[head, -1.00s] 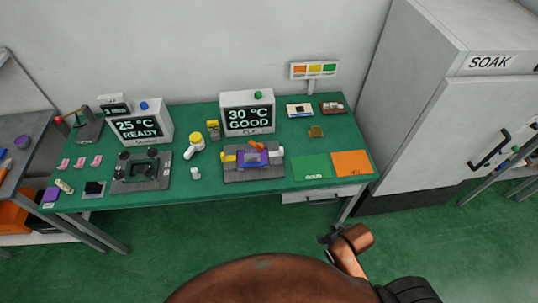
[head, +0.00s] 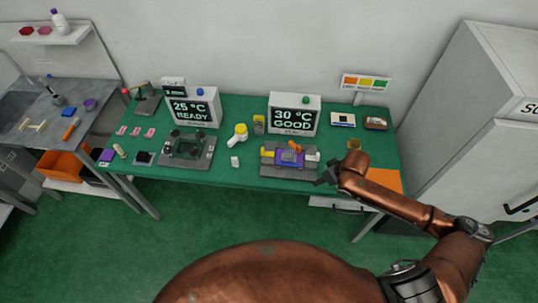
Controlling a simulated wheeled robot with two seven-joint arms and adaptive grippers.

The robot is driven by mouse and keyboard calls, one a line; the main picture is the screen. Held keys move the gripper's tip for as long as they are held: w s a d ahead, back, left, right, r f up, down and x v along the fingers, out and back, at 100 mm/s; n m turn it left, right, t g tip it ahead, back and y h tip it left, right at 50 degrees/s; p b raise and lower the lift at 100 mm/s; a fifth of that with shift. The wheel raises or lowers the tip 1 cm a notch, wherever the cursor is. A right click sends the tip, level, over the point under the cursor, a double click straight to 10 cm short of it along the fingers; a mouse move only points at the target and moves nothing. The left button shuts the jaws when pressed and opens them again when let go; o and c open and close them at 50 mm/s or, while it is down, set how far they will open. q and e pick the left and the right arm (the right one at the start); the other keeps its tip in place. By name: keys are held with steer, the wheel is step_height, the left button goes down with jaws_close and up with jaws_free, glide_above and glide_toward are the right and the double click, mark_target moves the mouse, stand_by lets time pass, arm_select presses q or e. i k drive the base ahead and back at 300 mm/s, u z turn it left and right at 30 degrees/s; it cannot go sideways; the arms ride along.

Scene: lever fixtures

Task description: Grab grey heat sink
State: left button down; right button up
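A small grey piece (head: 291,157), which looks like the heat sink, sits on a purple block in the lever fixture (head: 272,172) on the green table. The fixture has an orange lever (head: 295,146), a yellow part at its left and a white part at its right. My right gripper (head: 326,177) is just right of the fixture, apart from the grey piece. Its dark fingers are too small to tell whether they are open. My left gripper is not in view.
A second fixture (head: 187,153) stands left on the green table (head: 225,179). Displays reading 25 °C READY (head: 194,108) and 30 °C GOOD (head: 294,114) stand behind. A yellow-and-white bottle (head: 238,132) and white cube (head: 235,161) lie between the fixtures. A large cabinet (head: 470,110) stands right.

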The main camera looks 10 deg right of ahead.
mark_target(288, 157)
steer(key=u, duration=3.4)
steer(key=k, duration=1.45)
steer(key=z, duration=1.8)
